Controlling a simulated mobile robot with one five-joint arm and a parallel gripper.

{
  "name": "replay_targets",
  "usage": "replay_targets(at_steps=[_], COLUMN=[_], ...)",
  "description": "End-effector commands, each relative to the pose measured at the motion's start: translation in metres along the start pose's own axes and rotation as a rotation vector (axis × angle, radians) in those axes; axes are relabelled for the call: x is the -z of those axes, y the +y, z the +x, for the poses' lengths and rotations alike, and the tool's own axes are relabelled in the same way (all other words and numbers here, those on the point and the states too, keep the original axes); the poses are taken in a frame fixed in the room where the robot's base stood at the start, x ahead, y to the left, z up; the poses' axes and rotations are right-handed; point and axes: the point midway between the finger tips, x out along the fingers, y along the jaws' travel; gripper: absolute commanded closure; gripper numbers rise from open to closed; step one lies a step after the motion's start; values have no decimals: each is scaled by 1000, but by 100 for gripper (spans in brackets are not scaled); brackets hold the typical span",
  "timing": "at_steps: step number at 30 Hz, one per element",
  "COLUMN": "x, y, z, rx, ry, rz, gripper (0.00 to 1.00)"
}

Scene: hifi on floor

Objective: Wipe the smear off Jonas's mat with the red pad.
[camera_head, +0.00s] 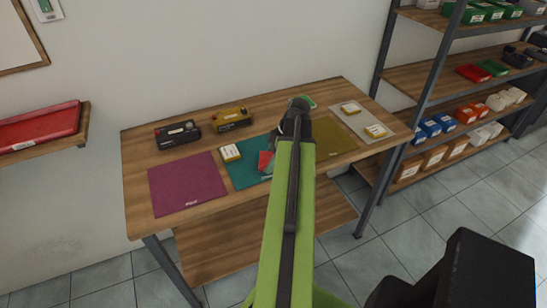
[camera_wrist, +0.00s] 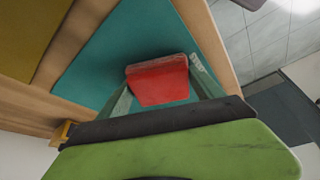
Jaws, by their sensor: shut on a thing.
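My gripper (camera_head: 268,153) is shut on the red pad (camera_head: 264,161), over the right part of the teal mat (camera_head: 245,176). In the wrist view the red pad (camera_wrist: 158,82) sits between the fingers of my gripper (camera_wrist: 162,84), with the teal mat (camera_wrist: 105,65) behind it. I cannot tell whether the pad touches the mat. A magenta mat (camera_head: 187,184) lies to the left, an olive mat (camera_head: 335,138) and a grey mat (camera_head: 360,120) to the right. The mats' labels are too small or hidden to read, so I cannot tell which is Jonas's. No smear is visible; my arm hides part of the table.
A black case (camera_head: 177,134) and a yellow-black case (camera_head: 232,119) stand at the table's back. A stocked shelf rack (camera_head: 425,95) is at right.

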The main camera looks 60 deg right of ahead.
Motion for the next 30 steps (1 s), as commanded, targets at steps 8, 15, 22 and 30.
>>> replay_targets(at_steps=[8,15,22,30], x=[6,16,20,19], y=[4,27,35,30], z=[4,7,8,5], rx=[2,0,-1,0], ry=[2,2,1,1], rz=[-3,-3,-2,-1], gripper=[56,56,56,56])
